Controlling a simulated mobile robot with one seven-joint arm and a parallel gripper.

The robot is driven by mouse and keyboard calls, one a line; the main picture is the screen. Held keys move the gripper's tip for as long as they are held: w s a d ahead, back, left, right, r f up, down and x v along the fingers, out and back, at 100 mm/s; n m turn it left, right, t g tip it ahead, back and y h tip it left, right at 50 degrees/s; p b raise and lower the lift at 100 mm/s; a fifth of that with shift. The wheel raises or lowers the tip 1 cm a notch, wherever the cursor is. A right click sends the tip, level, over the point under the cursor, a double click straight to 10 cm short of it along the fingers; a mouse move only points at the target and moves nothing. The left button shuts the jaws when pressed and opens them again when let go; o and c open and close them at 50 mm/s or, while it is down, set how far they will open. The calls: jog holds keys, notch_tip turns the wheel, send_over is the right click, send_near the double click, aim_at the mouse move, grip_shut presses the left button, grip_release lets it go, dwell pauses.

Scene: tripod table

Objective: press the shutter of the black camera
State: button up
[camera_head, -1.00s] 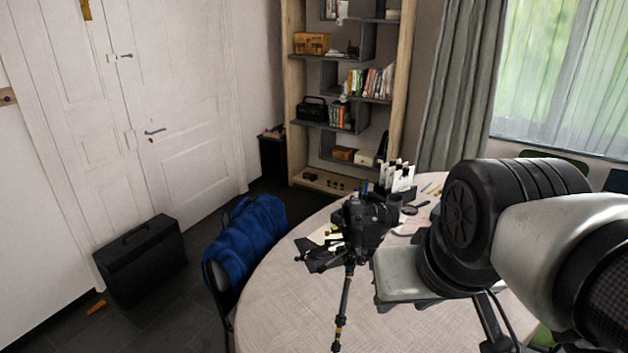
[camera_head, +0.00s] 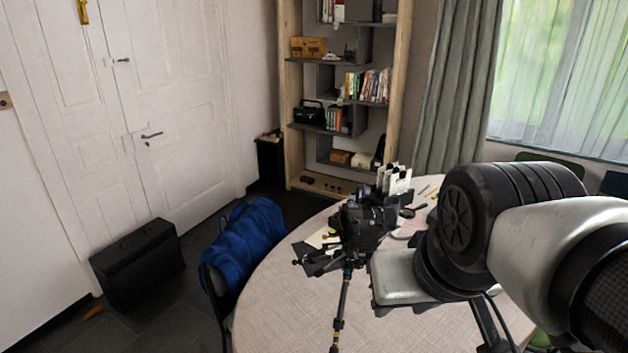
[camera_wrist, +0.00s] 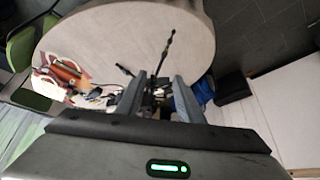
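The black camera (camera_head: 368,222) sits on a tripod (camera_head: 341,305) at the round table, right of centre in the head view. In the wrist view the black camera (camera_wrist: 157,98) is partly visible between my fingers, and the tripod (camera_wrist: 165,52) stretches away above it. My gripper (camera_wrist: 158,88) is open, one finger on each side of the camera in the picture. I cannot tell whether a finger touches it. In the head view my arm comes in from the right, close to the camera, and my fingers cannot be made out. The shutter button is too small to make out.
The round table (camera_head: 285,300) holds white-and-black items (camera_head: 394,179) behind the camera. A chair with a blue jacket (camera_head: 246,238) stands at its left. A black case (camera_head: 138,265) is on the floor by the door. A shelf (camera_head: 294,150) stands at the back.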

grip_shut()
dwell(1.6)
